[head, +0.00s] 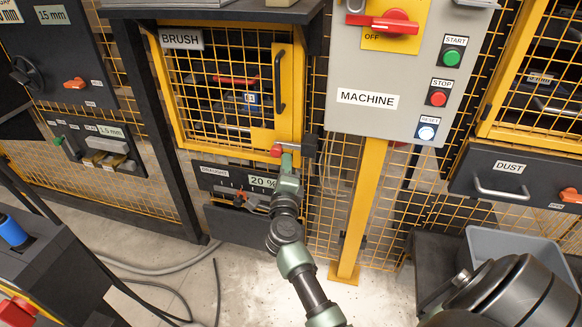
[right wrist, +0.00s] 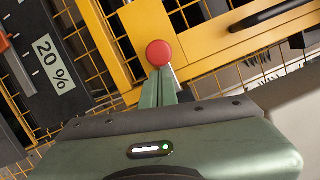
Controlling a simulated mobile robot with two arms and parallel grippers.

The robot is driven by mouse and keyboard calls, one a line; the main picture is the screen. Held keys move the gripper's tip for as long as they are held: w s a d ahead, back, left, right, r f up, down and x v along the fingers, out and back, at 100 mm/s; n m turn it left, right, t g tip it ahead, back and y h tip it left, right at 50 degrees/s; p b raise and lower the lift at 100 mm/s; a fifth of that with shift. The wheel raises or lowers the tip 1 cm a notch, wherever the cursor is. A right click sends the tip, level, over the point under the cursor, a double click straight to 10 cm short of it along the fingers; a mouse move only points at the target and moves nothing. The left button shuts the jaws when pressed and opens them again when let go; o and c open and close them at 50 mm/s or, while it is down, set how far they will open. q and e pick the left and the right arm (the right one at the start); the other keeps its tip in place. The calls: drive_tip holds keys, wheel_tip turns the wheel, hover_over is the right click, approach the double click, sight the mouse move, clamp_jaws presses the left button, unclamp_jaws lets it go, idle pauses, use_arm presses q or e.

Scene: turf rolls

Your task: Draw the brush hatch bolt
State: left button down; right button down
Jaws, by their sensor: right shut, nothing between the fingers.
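The brush hatch (head: 174,94) is a yellow-framed mesh door under the BRUSH label, with a dark vertical handle (head: 280,80). It looks shut. At its lower right corner is the bolt, with a round red knob (head: 276,150) and a dark grey block (head: 309,146) to the right. My right gripper (head: 287,160) is at the knob, its green fingers together and empty. In the right wrist view the fingertips (right wrist: 161,72) are right at the red knob (right wrist: 159,53); I cannot tell whether they touch it. My left gripper is not in view.
Below the hatch is a dark panel with a "20 %" label (head: 262,182). Right of it stands a yellow post (head: 357,215) under the grey MACHINE box (head: 372,70) with its buttons. A grey bin (head: 490,240) sits at lower right. Cables lie on the floor.

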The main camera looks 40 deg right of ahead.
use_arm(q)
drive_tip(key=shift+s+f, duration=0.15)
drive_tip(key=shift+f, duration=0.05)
use_arm(e)
drive_tip(key=w+a, duration=0.1)
drive_tip(key=w, duration=0.1)
drive_tip(key=w+a, duration=0.1)
drive_tip(key=a, duration=0.1)
drive_tip(key=shift+w+a+r, duration=0.1)
drive_tip(key=shift+w+a, duration=0.1)
drive_tip(key=shift+w, duration=0.2)
